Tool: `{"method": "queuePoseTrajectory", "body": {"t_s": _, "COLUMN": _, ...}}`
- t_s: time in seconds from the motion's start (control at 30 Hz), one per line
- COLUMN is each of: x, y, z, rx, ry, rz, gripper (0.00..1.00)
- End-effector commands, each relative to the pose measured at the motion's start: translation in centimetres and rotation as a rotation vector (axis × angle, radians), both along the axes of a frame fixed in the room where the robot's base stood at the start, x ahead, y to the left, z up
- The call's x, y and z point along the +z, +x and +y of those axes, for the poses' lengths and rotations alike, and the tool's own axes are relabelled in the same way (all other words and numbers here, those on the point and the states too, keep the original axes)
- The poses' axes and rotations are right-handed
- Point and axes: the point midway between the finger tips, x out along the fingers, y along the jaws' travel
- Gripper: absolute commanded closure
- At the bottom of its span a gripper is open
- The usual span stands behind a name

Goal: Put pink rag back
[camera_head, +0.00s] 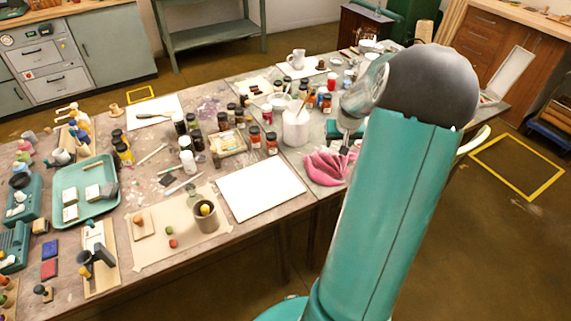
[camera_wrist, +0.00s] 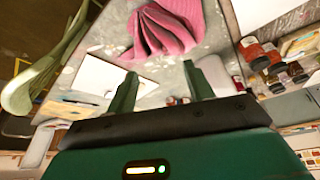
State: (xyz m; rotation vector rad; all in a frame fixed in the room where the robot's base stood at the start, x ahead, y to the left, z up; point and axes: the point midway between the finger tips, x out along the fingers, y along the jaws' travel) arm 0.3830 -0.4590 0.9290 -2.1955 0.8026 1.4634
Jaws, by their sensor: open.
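The pink rag (camera_head: 325,167) lies crumpled on the right part of the table, near its front edge, in the head view. In the wrist view the pink rag (camera_wrist: 163,28) is at the top middle, beyond my fingertips. My gripper (camera_wrist: 158,75) is open, with its two fingers apart and nothing between them. In the head view my arm hides most of the gripper and the table right of the rag. I cannot tell the exact height of the fingers above the table.
A white board (camera_head: 261,190) lies left of the rag. A white container (camera_head: 296,127) and several jars stand behind it. A grey-brown cup (camera_head: 206,217) stands on a paper sheet. A green curved object (camera_wrist: 42,75) is at left in the wrist view.

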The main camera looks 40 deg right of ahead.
Motion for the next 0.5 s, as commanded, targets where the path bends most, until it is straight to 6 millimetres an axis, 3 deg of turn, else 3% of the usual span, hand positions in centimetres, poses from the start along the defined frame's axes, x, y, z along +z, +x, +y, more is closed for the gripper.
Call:
{"method": "queuePoseTrajectory", "body": {"t_s": 0.13, "x": 0.6, "y": 0.5, "z": 0.9, "rx": 0.015, "ry": -0.006, "rz": 0.005, "gripper": 0.48}}
{"method": "queuePoseTrajectory", "body": {"t_s": 0.23, "x": 2.5, "y": 1.9, "z": 3.8, "rx": 0.06, "ry": -0.023, "rz": 0.018, "gripper": 0.48}}
{"method": "queuePoseTrajectory", "body": {"t_s": 0.4, "x": 7.6, "y": 4.1, "z": 12.7, "rx": 0.181, "ry": -0.069, "rz": 0.045, "gripper": 0.48}}
{"method": "queuePoseTrajectory", "body": {"t_s": 0.5, "x": 10.4, "y": 4.3, "z": 18.4, "rx": 0.251, "ry": -0.093, "rz": 0.051, "gripper": 0.48}}
